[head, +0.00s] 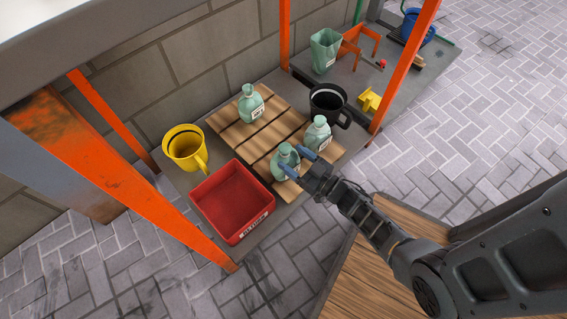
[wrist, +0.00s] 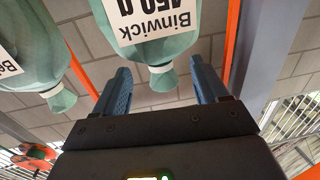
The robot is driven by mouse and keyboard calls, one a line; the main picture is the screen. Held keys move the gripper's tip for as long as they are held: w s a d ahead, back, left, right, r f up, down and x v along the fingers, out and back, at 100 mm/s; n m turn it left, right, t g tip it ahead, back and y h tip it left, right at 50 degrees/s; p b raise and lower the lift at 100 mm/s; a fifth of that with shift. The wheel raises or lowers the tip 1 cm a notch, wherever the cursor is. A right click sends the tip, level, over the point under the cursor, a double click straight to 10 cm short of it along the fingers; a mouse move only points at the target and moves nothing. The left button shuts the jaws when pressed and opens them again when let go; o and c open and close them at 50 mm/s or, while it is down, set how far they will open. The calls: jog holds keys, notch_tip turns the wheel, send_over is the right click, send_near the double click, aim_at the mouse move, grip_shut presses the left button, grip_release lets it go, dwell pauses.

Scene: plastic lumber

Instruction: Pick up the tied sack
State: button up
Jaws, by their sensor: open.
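Several pale green tied sacks with white labels stand on the slatted wooden pallet (head: 232,128). The nearest sack (head: 285,166) is at the pallet's front edge, a second sack (head: 318,133) is just right of it, and a third sack (head: 251,104) is at the back. My gripper (head: 296,161) is open at the nearest sack. In the wrist view my blue fingers (wrist: 162,82) are apart, with the tied neck of a sack (wrist: 166,56) labelled "Binwick" between them in the picture. Contact cannot be told. Another sack (wrist: 30,42) is at left there.
A red crate (head: 231,200) and a yellow mug-like bucket (head: 184,147) stand left of the pallet; a black bucket (head: 328,103) is behind right. An open green bag (head: 325,51) stands farther back. Orange posts (head: 405,65) edge the shelf.

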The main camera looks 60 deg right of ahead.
aim_at(288, 156)
jog(key=shift+w+d+b, duration=0.15)
jog(key=shift+w, duration=0.8)
jog(key=shift+w+d+b, duration=0.15)
jog(key=shift+w, duration=0.75)
jog(key=shift+c, duration=0.5)
jog(key=shift+s, duration=0.1)
grip_shut()
jog(key=shift+f, duration=0.1)
